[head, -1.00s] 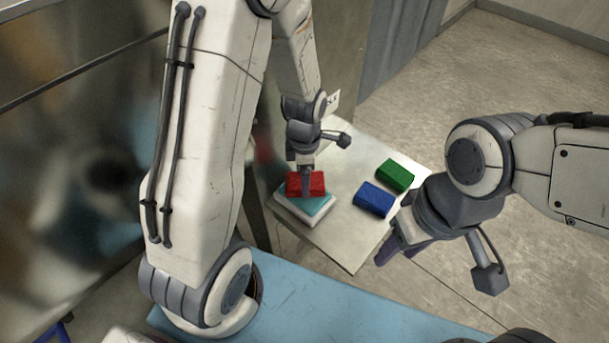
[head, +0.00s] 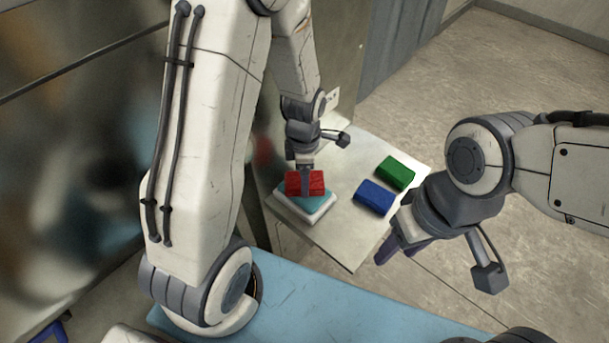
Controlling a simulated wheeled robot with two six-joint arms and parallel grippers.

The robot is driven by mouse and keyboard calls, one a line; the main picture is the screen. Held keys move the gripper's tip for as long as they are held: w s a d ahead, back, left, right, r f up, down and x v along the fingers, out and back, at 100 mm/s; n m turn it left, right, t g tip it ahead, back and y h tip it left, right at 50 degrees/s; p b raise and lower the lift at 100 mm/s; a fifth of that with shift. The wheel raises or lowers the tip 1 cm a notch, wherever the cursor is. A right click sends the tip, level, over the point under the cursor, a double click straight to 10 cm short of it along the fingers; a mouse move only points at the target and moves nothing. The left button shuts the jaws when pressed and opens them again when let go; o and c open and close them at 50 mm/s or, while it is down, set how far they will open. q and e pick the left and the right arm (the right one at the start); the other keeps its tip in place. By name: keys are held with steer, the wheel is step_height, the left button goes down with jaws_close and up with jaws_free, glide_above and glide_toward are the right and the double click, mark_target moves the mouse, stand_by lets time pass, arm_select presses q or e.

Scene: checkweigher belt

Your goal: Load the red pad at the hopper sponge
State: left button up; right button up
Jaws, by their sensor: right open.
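The red pad (head: 293,184) is at the sponge, over its back part. My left gripper (head: 306,188) comes down on it from above, with one grey finger across its near face; the other finger is hidden. The gripper looks shut on the pad. The teal sponge (head: 313,204) sits in a white tray (head: 317,219) on the pale table (head: 346,245). The pad's underside is hidden, so I cannot tell whether it touches the sponge. My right gripper (head: 396,248) is open and empty, off the table's right front edge.
A blue pad (head: 375,197) and a green pad (head: 396,173) lie on the table to the right of the sponge. A light blue surface (head: 330,303) spans the front. Bare table lies between the sponge and the blue pad.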

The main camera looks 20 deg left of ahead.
arm_select(q)
steer(key=shift+f+b, duration=0.7)
steer(key=shift+f, duration=0.35)
stand_by(0.6)
stand_by(1.0)
step_height(320, 180, up, 7)
steer(key=p, duration=0.6)
steer(key=shift+p, duration=0.4)
stand_by(0.5)
